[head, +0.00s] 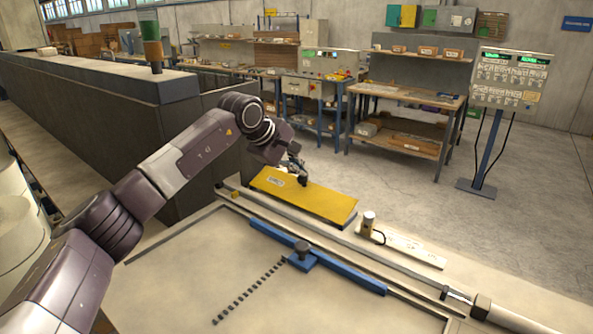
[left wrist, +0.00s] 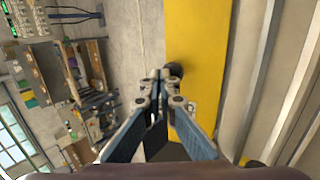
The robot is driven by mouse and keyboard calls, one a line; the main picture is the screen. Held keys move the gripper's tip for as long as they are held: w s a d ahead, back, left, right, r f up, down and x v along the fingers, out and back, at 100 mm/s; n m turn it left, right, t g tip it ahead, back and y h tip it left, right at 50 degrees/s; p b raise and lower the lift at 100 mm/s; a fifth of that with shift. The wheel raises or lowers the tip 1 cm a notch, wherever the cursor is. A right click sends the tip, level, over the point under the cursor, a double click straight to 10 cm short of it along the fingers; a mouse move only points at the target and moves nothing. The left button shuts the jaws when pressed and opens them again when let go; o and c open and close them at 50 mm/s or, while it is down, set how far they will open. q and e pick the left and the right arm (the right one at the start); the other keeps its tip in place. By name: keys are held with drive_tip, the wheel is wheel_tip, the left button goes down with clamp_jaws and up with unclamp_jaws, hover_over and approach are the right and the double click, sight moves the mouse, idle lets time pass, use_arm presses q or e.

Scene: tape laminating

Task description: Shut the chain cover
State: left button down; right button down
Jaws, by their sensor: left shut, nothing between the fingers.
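The chain cover is a long yellow panel (head: 318,201) at the far edge of the machine table, lying flat or nearly so in the head view. It also fills the middle of the left wrist view (left wrist: 200,45). A dark round knob (left wrist: 176,69) shows on the panel, just beyond my fingertips. My left gripper (head: 303,181) is shut and empty, over the upper middle of the panel. In the left wrist view its fingertips (left wrist: 160,74) are close to the knob; I cannot tell if they touch it. My right gripper is not in view.
A blue bar (head: 318,258) with a dark knob lies across the near table. A white plate with a cylindrical fitting (head: 400,245) sits right of the yellow panel. A control panel on a post (head: 510,82) and workbenches stand beyond open floor.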

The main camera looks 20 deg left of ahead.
use_arm(q)
drive_tip(key=shift+w+b+x, duration=0.2)
drive_tip(key=shift+b+x, duration=0.2)
drive_tip(key=shift+x, duration=1.25)
drive_tip(key=shift+w+r, duration=0.1)
drive_tip(key=shift+r, duration=0.05)
drive_tip(key=v, duration=1.2)
